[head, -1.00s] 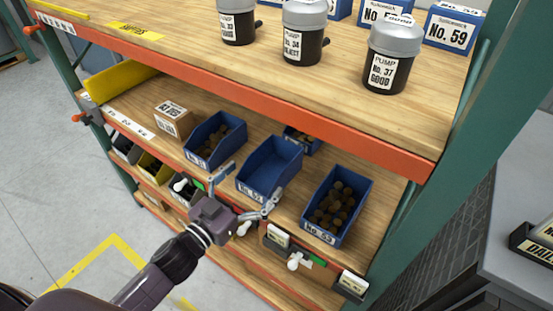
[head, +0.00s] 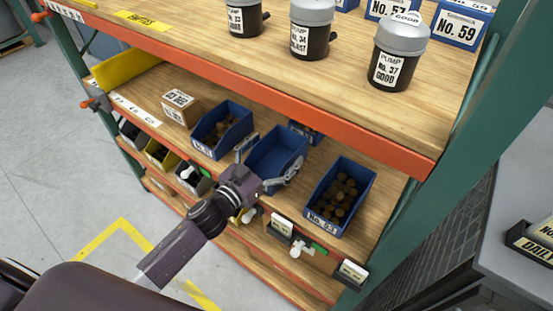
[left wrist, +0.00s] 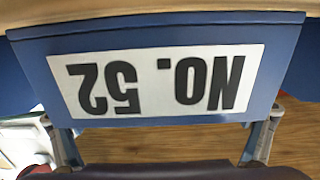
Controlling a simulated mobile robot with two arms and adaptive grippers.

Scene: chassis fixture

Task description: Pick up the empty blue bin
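The empty blue bin (head: 277,150) stands on the middle shelf between two filled blue bins. Its inside looks bare. Its front panel, with the label No. 52 upside down, fills much of the left wrist view (left wrist: 290,60). My left gripper (head: 266,163) is at the front of this bin, with one finger at each side of it. In the left wrist view my left gripper (left wrist: 162,142) has its fingers wide apart near the two ends of the panel. I cannot tell whether they touch the bin. My right gripper is not in view.
A blue bin with brown parts (head: 340,190) stands close on the right, another (head: 222,130) close on the left. A cardboard box (head: 181,107) is farther left. The orange beam (head: 270,97) of the upper shelf, which carries pumps (head: 398,55), runs above the bins.

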